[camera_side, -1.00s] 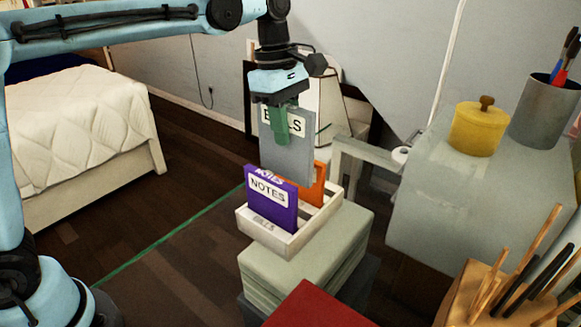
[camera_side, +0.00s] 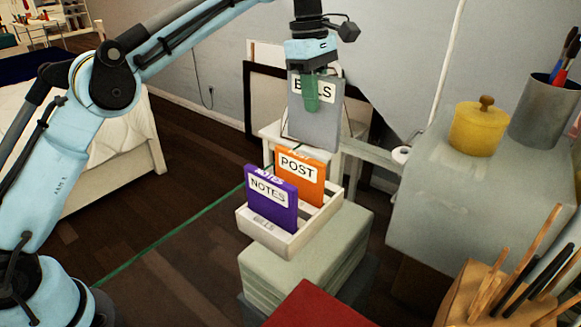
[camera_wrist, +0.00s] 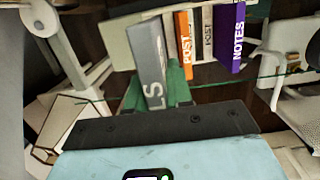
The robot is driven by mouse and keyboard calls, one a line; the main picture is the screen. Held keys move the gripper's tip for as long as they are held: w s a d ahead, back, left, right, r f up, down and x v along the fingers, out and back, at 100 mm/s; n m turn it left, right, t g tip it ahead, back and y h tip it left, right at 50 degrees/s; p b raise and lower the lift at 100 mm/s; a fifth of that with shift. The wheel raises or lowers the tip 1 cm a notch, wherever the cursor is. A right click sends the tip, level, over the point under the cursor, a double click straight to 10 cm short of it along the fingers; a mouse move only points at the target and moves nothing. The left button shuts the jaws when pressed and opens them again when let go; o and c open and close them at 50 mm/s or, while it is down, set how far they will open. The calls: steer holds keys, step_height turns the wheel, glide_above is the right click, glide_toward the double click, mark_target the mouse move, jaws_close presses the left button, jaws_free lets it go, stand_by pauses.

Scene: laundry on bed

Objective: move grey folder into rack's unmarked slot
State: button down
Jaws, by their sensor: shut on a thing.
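My gripper (camera_side: 311,104), with green fingers, is shut on the grey folder (camera_side: 322,128) near its top edge. The folder is labelled BILLS, hangs upright, and is held above and behind the rack, clear of it. The off-white rack (camera_side: 280,240) has BILLS lettering on its front. A purple NOTES folder (camera_side: 272,200) stands at the front of the rack. An orange POST folder (camera_side: 302,183) stands behind it. In the wrist view the grey folder (camera_wrist: 152,60) is left of the orange folder (camera_wrist: 184,46) and purple folder (camera_wrist: 230,38). The rear slots are partly hidden.
The rack sits on a pale green stack (camera_side: 300,270) with a red item (camera_side: 318,308) in front. A grey cabinet (camera_side: 440,200) at right bears a yellow pot (camera_side: 478,130) and a pen cup (camera_side: 545,112). A wooden holder (camera_side: 490,300) with sticks is at front right.

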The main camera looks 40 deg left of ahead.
steer(key=shift+f, duration=7.65)
steer(key=shift+f, duration=0.15)
steer(key=c, duration=1.3)
jaws_free()
